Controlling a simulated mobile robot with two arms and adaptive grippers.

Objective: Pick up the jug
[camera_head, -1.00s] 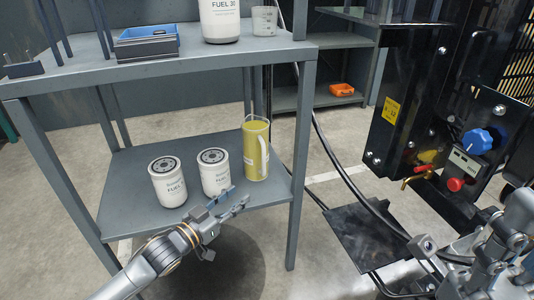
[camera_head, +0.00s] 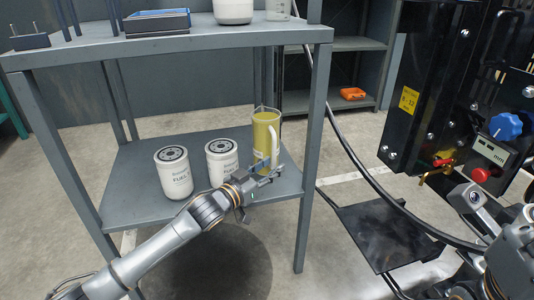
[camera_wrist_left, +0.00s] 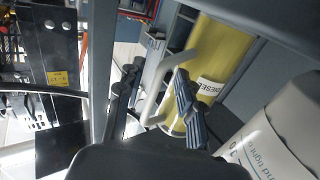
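The jug (camera_head: 265,136) is a yellow, see-through cylinder with a white handle, upright on the lower shelf at its right end. My left gripper (camera_head: 268,172) is at the jug's lower front right, by the handle. In the left wrist view the jug (camera_wrist_left: 222,55) has a label reading "DIESEL". There its pale handle (camera_wrist_left: 157,82) shows between the two spread fingers of my left gripper (camera_wrist_left: 155,105), which is open. Whether a finger touches the jug I cannot tell. My right gripper (camera_head: 510,250) is partly in view at the lower right; its fingers are unclear.
Two white fuel filters (camera_head: 173,174) (camera_head: 222,160) stand left of the jug on the lower shelf (camera_head: 150,211). A blue tray (camera_head: 157,22) is on the upper shelf (camera_head: 120,48). A shelf post (camera_head: 312,160) is right of the jug. Black engine equipment (camera_head: 430,90) and a cable stand further right.

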